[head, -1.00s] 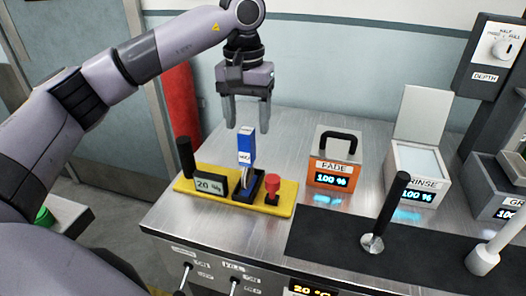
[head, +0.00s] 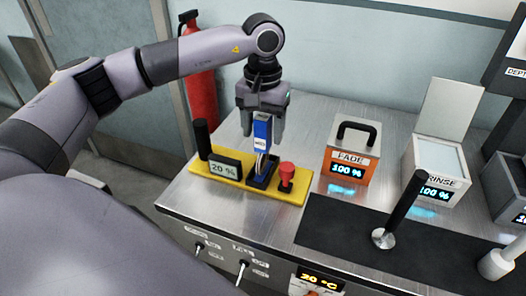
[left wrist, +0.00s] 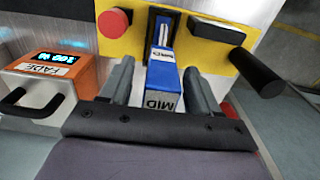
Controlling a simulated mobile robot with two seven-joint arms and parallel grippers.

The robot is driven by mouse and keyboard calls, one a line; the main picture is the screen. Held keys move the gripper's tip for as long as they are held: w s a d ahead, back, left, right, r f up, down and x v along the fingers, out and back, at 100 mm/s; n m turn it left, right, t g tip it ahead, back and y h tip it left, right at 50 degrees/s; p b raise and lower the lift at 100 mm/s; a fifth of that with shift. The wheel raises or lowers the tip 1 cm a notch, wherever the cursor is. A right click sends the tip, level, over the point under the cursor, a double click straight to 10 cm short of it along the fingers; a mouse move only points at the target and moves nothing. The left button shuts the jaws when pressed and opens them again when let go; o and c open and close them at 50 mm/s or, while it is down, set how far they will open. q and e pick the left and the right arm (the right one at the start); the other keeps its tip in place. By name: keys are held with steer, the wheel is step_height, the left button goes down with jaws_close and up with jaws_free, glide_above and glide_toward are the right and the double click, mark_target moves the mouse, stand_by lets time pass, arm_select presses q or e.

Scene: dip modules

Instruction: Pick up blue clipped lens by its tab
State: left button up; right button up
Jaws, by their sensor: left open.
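The blue tab of the clipped lens (head: 261,130) stands upright in a dark holder (head: 262,172) on a yellow base (head: 232,181). The tab has a white end marked MID, which shows in the left wrist view (left wrist: 163,100). My left gripper (head: 263,132) is above the holder, pointing down, with its fingers around the upper part of the tab. In the left wrist view the open fingers (left wrist: 160,85) lie on either side of the tab, with a gap at the left finger. The lens itself is mostly hidden in the holder. My right gripper is not in view.
An orange FADE box (head: 350,155) and a RINSE box (head: 436,172) stand to the right. A black mat (head: 345,232) lies in front.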

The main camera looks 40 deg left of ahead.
arm_select(q)
jaws_close()
steer(key=shift+r, duration=0.15)
